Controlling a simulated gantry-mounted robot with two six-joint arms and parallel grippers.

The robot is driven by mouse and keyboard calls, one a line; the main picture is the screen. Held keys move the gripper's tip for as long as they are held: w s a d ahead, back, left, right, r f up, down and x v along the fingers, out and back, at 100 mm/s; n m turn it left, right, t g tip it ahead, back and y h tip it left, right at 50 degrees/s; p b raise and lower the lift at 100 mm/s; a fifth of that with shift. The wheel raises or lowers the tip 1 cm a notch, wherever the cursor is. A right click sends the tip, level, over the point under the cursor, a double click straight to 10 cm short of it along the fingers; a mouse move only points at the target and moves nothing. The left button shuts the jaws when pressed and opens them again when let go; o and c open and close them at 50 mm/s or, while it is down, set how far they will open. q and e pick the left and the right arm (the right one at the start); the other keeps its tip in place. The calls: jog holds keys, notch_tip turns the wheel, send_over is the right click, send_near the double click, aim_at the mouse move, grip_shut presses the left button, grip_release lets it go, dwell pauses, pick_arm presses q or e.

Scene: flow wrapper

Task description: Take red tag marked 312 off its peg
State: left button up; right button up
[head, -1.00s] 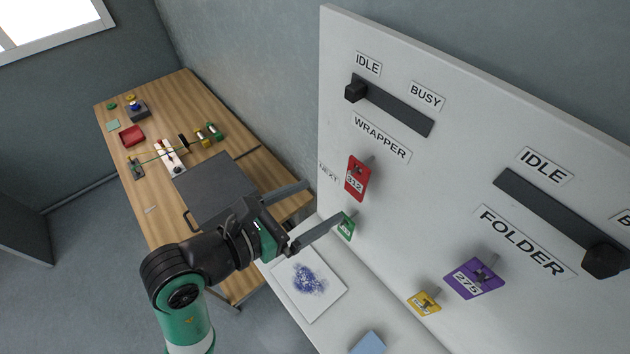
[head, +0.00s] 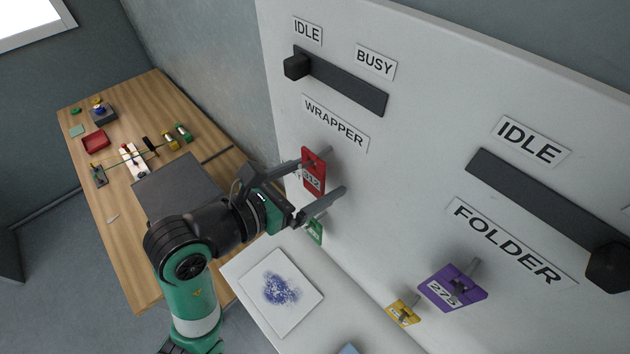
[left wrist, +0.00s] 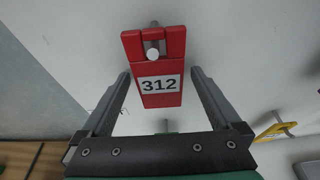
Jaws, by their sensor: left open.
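The red tag marked 312 (head: 313,172) hangs on its peg on the white board, under the WRAPPER label. In the left wrist view the red tag (left wrist: 157,68) hangs from a round-ended peg (left wrist: 152,52) through its slot, label facing me. My left gripper (head: 322,182) is open at the tag. In the left wrist view its two fingers (left wrist: 160,85) stand either side of the tag's lower part, with a gap showing on each side. My right gripper is not in view.
A green tag (head: 315,232) hangs just below the left gripper. A purple tag marked 275 (head: 453,288) and a yellow tag (head: 402,312) hang further right. The WRAPPER slider knob (head: 297,66) is above. A wooden table (head: 150,275) stands at left.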

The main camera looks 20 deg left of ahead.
aim_at(312, 184)
pick_arm(q)
jog(key=c, duration=1.4)
jog(key=shift+r+p, duration=0.5)
jog(key=shift+p, duration=0.35)
jog(key=shift+s, duration=0.1)
jog(key=shift+s+a+p, duration=0.35)
jog(key=shift+s+p, duration=0.1)
jog(key=shift+s, duration=0.45)
jog(key=shift+s+a+p, duration=0.4)
jog(key=shift+s+p, duration=0.1)
jog(key=shift+s, duration=0.35)
jog(key=shift+s+a+p, duration=0.35)
jog(key=shift+s+p, duration=0.1)
jog(key=shift+s, duration=0.45)
jog(key=s, duration=0.1)
jog(key=s+a+p, duration=0.1)
jog(key=s, duration=0.1)
jog(key=shift+a, duration=0.1)
